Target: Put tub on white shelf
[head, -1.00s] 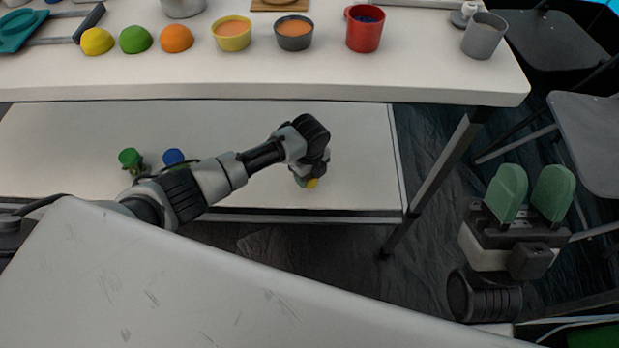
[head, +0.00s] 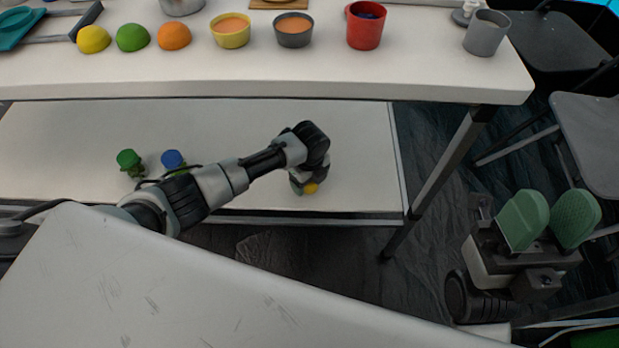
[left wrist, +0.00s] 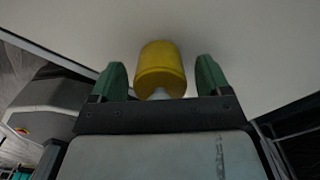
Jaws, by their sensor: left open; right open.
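A yellow thing (head: 311,188) with a rounded top is over the lower white shelf (head: 225,125), mostly hidden by my left wrist in the head view. In the left wrist view, the yellow thing (left wrist: 161,69) is a short cylinder with a pale narrow part below it. It lies between the two green fingers of my left gripper (left wrist: 158,80), with gaps on both sides. My left gripper (head: 304,187) is open and low over the shelf. My right gripper (head: 549,220) is open and empty, right of the table. I cannot tell which object is the tub.
A green-topped bottle (head: 129,160) and a blue-topped bottle (head: 173,160) stand on the lower shelf at left. The upper table (head: 270,75) holds yellow, grey and red containers and coloured half-domes. A table leg (head: 440,180) and chairs are at right.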

